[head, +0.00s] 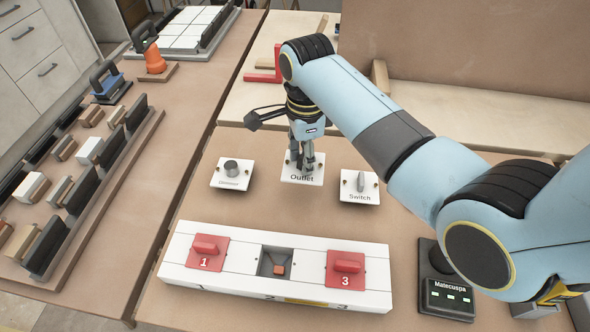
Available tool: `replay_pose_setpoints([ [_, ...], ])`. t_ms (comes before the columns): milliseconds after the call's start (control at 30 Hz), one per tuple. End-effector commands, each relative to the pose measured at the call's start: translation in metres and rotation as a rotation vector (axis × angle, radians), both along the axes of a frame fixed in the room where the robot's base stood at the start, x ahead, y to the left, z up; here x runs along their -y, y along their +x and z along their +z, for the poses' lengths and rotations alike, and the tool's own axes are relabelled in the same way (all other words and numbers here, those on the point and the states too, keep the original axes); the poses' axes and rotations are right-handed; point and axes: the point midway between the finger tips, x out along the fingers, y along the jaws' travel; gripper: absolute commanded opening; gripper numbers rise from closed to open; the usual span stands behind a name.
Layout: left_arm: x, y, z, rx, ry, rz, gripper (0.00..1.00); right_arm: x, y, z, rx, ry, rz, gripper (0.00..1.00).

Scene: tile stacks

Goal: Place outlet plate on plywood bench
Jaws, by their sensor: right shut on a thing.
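The outlet plate (291,179) is white, square and lettered "Outlet". It is in the head view, between the dimmer plate (229,182) on its left and the switch plate (353,197) on its right. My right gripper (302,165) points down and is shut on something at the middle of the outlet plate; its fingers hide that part. I cannot tell whether the plate touches the brown bench top (190,208) or is held slightly above it. Pale plywood (490,132) shows farther back. My left gripper is not in view.
A white block strip (225,284) with red plates 1 and 3 and an open box between them lies in front. A dark device marked "Matecuspa" (448,298) stands at the right. A brown board (470,50) stands behind. Racks of tiles and tools fill the left table.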

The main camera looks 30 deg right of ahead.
Motion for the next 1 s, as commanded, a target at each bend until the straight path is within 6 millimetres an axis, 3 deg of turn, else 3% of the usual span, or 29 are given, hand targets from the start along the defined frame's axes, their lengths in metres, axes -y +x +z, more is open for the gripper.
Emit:
replay_pose_setpoints([
  [167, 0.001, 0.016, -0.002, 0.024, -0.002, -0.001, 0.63, -0.011, 0.016, -0.012, -0.001, 0.0, 0.0, 0.0],
  [500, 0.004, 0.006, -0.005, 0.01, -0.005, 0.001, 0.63, -0.012, 0.017, -0.052, -0.001, 0.0, -0.001, 0.0],
  [867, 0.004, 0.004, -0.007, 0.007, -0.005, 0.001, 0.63, -0.012, 0.017, -0.056, -0.001, 0.0, -0.001, 0.0],
  [900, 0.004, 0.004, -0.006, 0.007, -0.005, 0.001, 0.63, -0.012, 0.017, -0.056, -0.001, 0.0, -0.001, 0.35],
  [1000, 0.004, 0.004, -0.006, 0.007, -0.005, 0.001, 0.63, -0.012, 0.017, -0.056, -0.001, 0.0, -0.001, 0.48],
])
